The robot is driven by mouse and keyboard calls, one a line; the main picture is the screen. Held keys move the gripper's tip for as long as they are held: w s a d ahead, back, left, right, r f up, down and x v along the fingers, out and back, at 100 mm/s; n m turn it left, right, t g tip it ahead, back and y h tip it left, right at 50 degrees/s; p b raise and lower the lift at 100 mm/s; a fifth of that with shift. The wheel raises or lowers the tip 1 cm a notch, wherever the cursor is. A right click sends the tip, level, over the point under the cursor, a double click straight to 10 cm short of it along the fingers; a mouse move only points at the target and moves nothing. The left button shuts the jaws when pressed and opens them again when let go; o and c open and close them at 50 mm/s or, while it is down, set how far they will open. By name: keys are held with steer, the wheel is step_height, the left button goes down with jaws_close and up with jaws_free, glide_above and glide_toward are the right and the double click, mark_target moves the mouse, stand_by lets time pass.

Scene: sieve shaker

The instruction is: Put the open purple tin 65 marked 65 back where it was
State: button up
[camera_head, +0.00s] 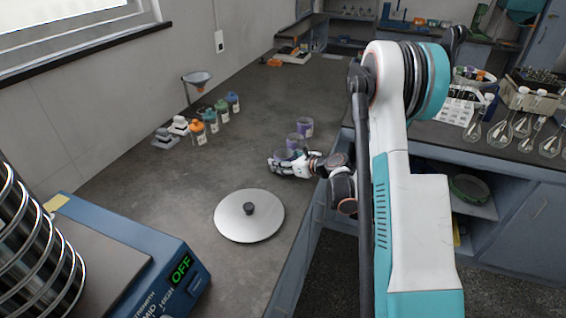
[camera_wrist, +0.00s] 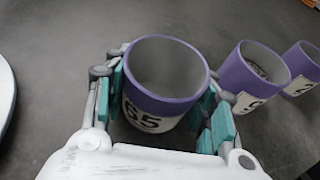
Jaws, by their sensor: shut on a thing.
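The open purple tin marked 65 (camera_wrist: 150,122) stands upright between my fingers in the wrist view. Its grey inside looks empty. My gripper (camera_wrist: 164,88) is shut on it, with teal pads against both sides. In the head view my gripper (camera_head: 287,161) is low over the near right part of the bench, and the tin is mostly hidden by the fingers. I cannot tell whether its base touches the bench.
Two more open purple tins (camera_wrist: 254,78) (camera_wrist: 302,66) stand right of the held one; the nearer contains grainy material. A round metal lid (camera_head: 250,222) lies nearer on the bench (camera_head: 200,185). Coloured bottles (camera_head: 210,120) stand at the left. The shaker (camera_head: 165,275) is front left.

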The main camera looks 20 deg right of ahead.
steer(key=shift+f, duration=0.1)
steer(key=o, duration=1.1)
steer(key=shift+s+d+r, duration=0.1)
steer(key=shift+s+r, duration=0.05)
steer(key=shift+r, duration=0.1)
steer(key=p+v, duration=0.4)
steer(key=v, duration=0.7)
steer(key=shift+s+d, duration=0.1)
steer(key=shift+s, duration=0.15)
